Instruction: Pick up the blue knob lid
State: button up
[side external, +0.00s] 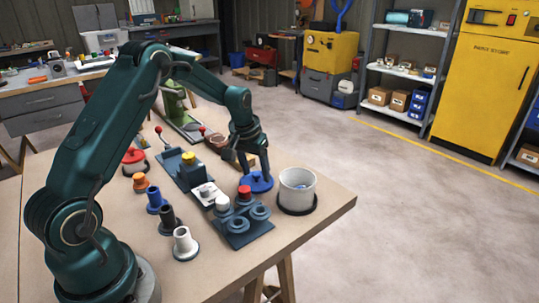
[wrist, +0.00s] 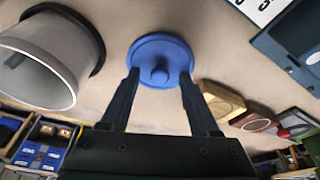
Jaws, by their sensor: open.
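The blue knob lid (side external: 258,181) lies flat on the wooden table, between a dark blue tray and a white pot. In the wrist view the round blue lid (wrist: 160,60) shows its central knob between the two fingers. My gripper (side external: 256,172) is open above the lid, with its fingers pointing down toward it. In the wrist view my gripper (wrist: 160,82) has its fingertips at either side of the lid's lower part. I cannot tell whether they touch it.
The white pot (side external: 297,188) stands close to the right of the lid on a dark base. The dark blue tray (side external: 240,241) with ring sockets is close in front. The table's right corner is clear.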

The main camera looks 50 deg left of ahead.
grip_shut()
